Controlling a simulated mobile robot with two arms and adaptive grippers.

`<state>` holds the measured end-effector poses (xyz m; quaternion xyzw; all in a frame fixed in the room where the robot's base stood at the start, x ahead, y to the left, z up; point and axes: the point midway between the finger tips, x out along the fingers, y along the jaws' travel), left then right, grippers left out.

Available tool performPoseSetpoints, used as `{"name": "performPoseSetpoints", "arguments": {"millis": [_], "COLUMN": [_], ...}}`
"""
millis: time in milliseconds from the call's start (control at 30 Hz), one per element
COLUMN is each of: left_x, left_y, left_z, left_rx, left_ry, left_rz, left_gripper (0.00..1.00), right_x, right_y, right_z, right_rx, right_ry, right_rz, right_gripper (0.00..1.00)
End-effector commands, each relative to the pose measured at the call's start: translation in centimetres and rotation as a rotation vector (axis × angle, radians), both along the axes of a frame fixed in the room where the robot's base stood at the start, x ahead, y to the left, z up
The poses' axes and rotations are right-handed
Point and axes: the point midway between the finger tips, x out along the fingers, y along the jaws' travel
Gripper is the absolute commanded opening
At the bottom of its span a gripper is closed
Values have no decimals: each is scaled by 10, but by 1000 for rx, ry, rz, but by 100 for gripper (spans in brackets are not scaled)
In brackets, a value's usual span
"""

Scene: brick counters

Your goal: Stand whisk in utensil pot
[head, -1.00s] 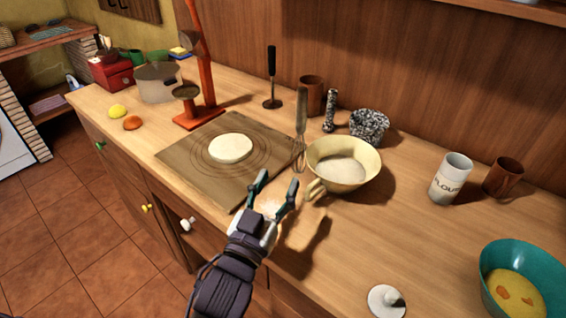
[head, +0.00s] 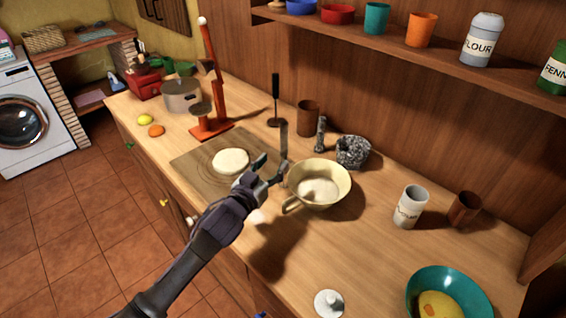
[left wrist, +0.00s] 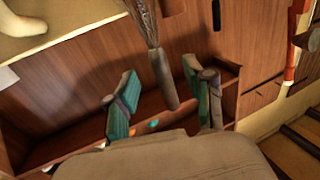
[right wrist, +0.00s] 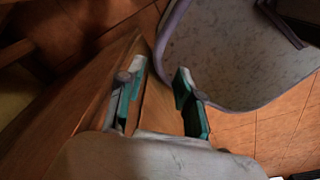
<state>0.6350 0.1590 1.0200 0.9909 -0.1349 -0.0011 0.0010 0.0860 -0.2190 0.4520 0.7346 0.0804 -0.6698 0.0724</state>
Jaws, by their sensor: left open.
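The whisk stands upright, handle up, between the dough board and the cream bowl (head: 334,172). Its grey handle (head: 284,141) shows in the head view; its wires are mostly hidden behind my left gripper (head: 272,167). My left gripper is open close to the whisk. In the left wrist view the handle (left wrist: 163,78) appears between the open fingers (left wrist: 160,90), with the wires above; contact cannot be told. A brown cylindrical pot (head: 308,118) stands behind the whisk, and a similar one (head: 465,208) stands at the right. My right gripper (right wrist: 158,82) is open and empty.
A board (head: 190,157) with dough (head: 230,160) lies left of the whisk. A speckled mortar (head: 353,152) and pestle (head: 321,133) stand behind the bowl. A dark-handled utensil (head: 275,98) stands at the back.

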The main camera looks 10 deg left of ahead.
Motion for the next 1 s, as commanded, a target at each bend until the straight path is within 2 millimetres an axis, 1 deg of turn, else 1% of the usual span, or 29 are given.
{"name": "performPoseSetpoints", "arguments": {"millis": [33,167,233,300,400,533,633,833,867,1000], "left_x": [6,14,19,28,44,59,63,64,64,63], "left_y": [-2,-5,-6,-8,-12,-16,-17,-17,-17,-17], "left_z": [1,1,3,5,8,5,4,3,3,3], "left_rx": [0,0,0,0,0,0,1,1,1,1], "left_ry": [0,-1,-1,-1,-1,-1,0,-1,-1,-1], "left_rz": [-1,-2,-1,0,0,-1,-1,-2,-2,-1], "left_gripper": [53,53,53,53,53,53,53,53,51,28], "right_x": [0,0,0,1,1,0,0,0,0,0], "right_y": [-3,-13,-18,-22,-23,-23,-22,-16,-14,-8], "right_z": [2,3,6,11,18,18,19,18,18,18], "right_rx": [-3,-16,-21,-26,-28,-27,-26,-19,-17,-10], "right_ry": [0,0,-1,-1,-1,-1,-1,0,0,0], "right_rz": [1,2,0,-1,-3,-3,-3,-5,-5,-4], "right_gripper": [35,35,35,35,35,35,35,35,35,35]}}
